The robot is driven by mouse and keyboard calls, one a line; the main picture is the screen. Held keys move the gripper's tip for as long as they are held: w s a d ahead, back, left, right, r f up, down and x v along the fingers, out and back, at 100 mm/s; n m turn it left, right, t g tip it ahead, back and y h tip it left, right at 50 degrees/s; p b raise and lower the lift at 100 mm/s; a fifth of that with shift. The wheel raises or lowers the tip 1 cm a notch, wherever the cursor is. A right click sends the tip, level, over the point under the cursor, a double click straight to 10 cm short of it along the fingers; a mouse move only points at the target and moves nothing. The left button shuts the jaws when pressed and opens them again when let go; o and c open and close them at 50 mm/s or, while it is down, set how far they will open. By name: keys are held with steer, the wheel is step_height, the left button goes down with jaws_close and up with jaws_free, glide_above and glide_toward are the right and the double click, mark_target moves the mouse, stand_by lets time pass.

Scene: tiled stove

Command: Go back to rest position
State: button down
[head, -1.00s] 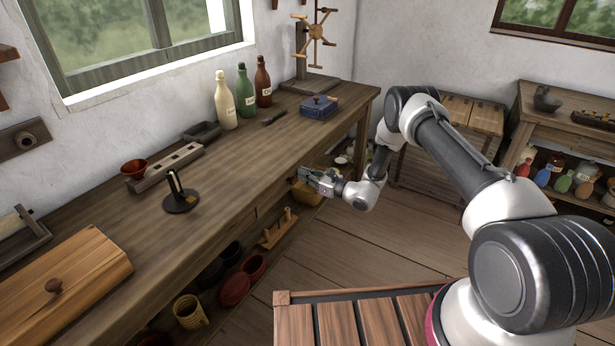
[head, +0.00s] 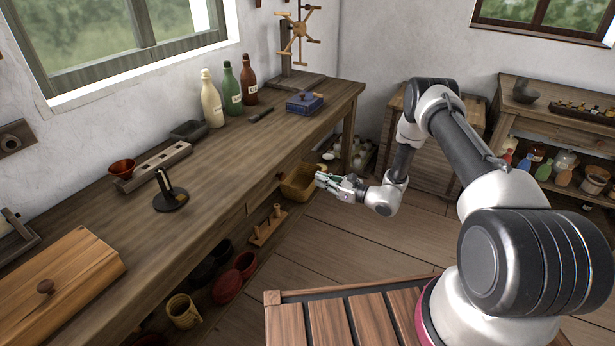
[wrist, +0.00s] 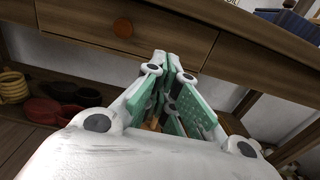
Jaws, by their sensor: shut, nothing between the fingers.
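My gripper (head: 320,180) is at the end of my bent arm, in front of the long workbench (head: 215,165) and over the open floor. It is below the bench top's level and apart from the bench in the head view. In the wrist view my gripper (wrist: 168,58) points at the bench's drawer front (wrist: 75,22) with its round wooden knob (wrist: 122,28). Its green-padded fingers are together, with nothing held between them.
On the bench stand several bottles (head: 231,92), a blue box (head: 304,103), a dark upright holder (head: 171,192) and a wooden lidded box (head: 60,275). A basket (head: 299,183) and pots (head: 227,288) sit beneath. A shelf table (head: 560,125) stands at right. Floor (head: 350,245) is clear.

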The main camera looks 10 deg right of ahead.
steer(key=s+f+n+g, duration=0.3)
steer(key=s+f+g, duration=0.15)
steer(key=s, duration=0.65)
steer(key=s+d+r+n+g, duration=0.2)
steer(key=s+r+n+g, duration=0.35)
steer(key=s, duration=0.35)
steer(key=s+d+r+n+t+h, duration=0.1)
steer(key=s+d+r+n+h, duration=0.4)
steer(key=r, duration=0.8)
steer(key=s+d+r+n+t+h, duration=0.1)
steer(key=s+d+r+n+h, duration=0.3)
steer(key=s+r, duration=0.5)
steer(key=s+d+r+n+t+h, duration=0.1)
steer(key=s+d+r+n+h, duration=0.4)
steer(key=r, duration=1.4)
steer(key=s+d+n, duration=0.2)
steer(key=d, duration=0.2)
steer(key=shift+s+d+n+t+h, duration=0.3)
steer(key=shift+s+d+n+t, duration=0.05)
steer(key=shift+s+d+t, duration=0.05)
steer(key=shift+r, duration=0.1)
